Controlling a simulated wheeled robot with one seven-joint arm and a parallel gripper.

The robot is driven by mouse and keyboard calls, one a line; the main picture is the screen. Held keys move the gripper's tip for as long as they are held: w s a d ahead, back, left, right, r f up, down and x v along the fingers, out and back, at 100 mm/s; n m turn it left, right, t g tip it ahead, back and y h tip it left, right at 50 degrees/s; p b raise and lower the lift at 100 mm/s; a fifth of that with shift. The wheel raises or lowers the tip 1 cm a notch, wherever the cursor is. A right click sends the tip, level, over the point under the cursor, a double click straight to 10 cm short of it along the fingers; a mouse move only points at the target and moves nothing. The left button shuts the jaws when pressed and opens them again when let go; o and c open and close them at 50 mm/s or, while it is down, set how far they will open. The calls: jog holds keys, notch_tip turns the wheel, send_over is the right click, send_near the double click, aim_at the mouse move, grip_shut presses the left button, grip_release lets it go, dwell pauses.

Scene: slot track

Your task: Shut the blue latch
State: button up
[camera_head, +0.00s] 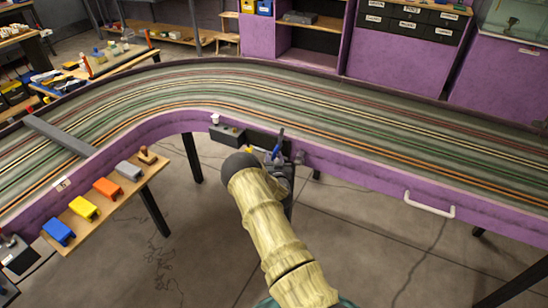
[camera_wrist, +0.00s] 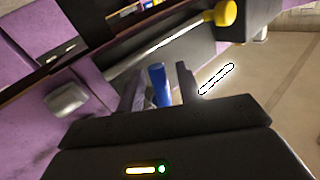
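The blue latch is an upright blue handle (camera_head: 278,145) on the inner edge of the purple slot track table, just below centre in the head view. It also shows in the wrist view as a blue post (camera_wrist: 160,85). My gripper (camera_wrist: 158,90) has one dark finger on each side of the post. A gap shows on the right of the post; on the left the finger is close, and I cannot tell whether it touches. In the head view, my arm hides part of the latch's base and of my gripper.
The table's purple side wall (camera_head: 385,177) runs along both sides of the latch, with a white handle (camera_head: 430,205) at right. A dark box (camera_head: 228,135) sits left of the latch. A wooden shelf (camera_head: 140,188) with coloured blocks is at left. A yellow knob (camera_wrist: 226,13) shows in the wrist view.

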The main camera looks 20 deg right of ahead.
jog(key=shift+w+d, duration=0.1)
jog(key=shift+w, duration=0.05)
jog(key=shift+c, duration=0.5)
grip_shut()
jog(key=shift+w+b, duration=0.15)
jog(key=shift+b, duration=0.15)
